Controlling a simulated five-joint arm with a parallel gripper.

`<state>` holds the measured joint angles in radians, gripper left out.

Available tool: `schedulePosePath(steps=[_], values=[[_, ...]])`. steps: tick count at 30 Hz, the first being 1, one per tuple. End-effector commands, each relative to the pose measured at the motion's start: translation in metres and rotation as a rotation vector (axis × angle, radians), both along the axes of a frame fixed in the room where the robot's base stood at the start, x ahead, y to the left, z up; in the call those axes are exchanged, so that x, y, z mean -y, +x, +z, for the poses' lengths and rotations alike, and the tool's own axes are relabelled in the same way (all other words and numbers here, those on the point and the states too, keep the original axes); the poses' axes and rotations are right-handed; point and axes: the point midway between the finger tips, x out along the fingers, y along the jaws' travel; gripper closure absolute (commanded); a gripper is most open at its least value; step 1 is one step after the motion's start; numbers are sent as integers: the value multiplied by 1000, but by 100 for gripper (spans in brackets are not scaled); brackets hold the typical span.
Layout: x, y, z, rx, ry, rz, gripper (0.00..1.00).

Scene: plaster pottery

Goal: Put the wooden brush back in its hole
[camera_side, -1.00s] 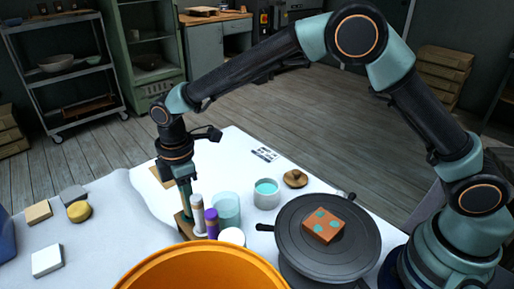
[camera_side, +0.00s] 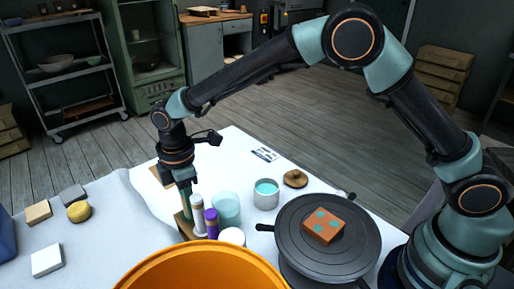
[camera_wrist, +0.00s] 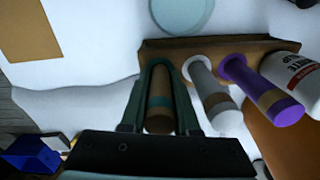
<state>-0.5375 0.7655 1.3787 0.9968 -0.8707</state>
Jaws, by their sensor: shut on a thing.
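My gripper (camera_side: 186,197) points down over the left end of a small wooden rack (camera_side: 184,227). The brush lines up with the left end of the rack, which also shows in the wrist view (camera_wrist: 285,43). A white-grey handled tool (camera_wrist: 210,92) and a purple one (camera_wrist: 258,88) stand in the rack beside it. The brush's lower end is hidden, so I cannot tell how deep it sits.
A pale glass jar (camera_side: 226,209) stands close behind the rack, and a white-lidded pot (camera_side: 232,237) is to its right. A large orange bowl (camera_side: 200,268) fills the front. A teal-filled cup (camera_side: 266,193) and a dark wheel (camera_side: 310,258) are further right.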

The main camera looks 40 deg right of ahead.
Motion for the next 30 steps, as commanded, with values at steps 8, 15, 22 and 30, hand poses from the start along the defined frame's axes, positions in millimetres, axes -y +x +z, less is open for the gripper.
schedulePosePath(steps=[8, 15, 22, 30], values=[[0, 0, -1, 0, 0, 0, 36], [0, 0, 3, 0, 0, 0, 36], [-1, 1, 36, 4, 2, 0, 36], [0, 1, 90, 3, 2, 0, 36]])
